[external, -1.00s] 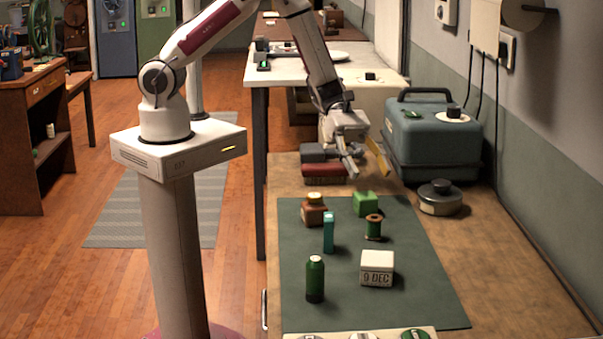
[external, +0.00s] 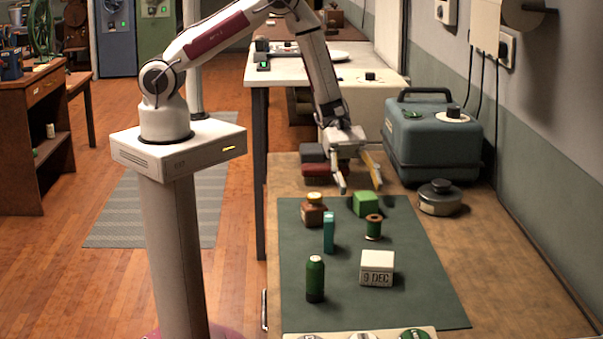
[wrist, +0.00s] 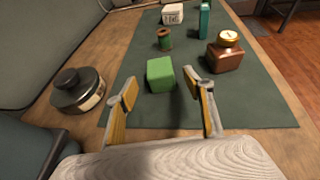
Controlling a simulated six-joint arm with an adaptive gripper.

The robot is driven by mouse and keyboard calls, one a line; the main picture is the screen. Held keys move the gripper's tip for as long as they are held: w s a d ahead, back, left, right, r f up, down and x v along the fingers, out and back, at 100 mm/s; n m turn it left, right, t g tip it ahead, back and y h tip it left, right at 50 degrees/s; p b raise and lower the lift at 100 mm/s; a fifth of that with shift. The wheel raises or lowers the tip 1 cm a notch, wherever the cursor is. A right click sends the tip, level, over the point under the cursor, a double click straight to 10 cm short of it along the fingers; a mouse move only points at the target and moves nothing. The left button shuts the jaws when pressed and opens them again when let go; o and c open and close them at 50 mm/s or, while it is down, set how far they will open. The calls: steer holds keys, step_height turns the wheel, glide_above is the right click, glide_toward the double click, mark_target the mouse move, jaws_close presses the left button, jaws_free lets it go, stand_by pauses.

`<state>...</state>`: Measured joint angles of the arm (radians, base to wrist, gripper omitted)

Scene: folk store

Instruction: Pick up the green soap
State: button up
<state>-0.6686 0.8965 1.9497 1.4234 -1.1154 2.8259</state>
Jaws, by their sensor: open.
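The green soap (external: 366,203) is a small bright green block on the far part of the dark green mat (external: 420,295). In the wrist view the soap (wrist: 160,75) lies just beyond the fingertips, roughly between their lines and a little nearer the left finger. My gripper (external: 359,190) is open and empty, above the mat's far edge and behind the soap. In the wrist view both fingers of my gripper (wrist: 160,88) show with yellowish inner pads, apart and not touching the soap.
A green thread spool (external: 373,227), a brown bottle with a gold cap (external: 313,211), a teal box (external: 328,233), a green bottle (external: 315,279) and a white date block (external: 377,268) stand on the mat. A dark round pot (external: 440,198) and a blue-grey case (external: 434,140) stand at right.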

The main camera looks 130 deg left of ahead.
mark_target(369, 209)
steer(key=shift+w+d+f, duration=0.3)
steer(key=shift+w+d, duration=0.05)
steer(key=shift+w, duration=0.1)
steer(key=shift+w, duration=0.1)
steer(key=shift+x, duration=2.55)
steer(key=c, duration=1.2)
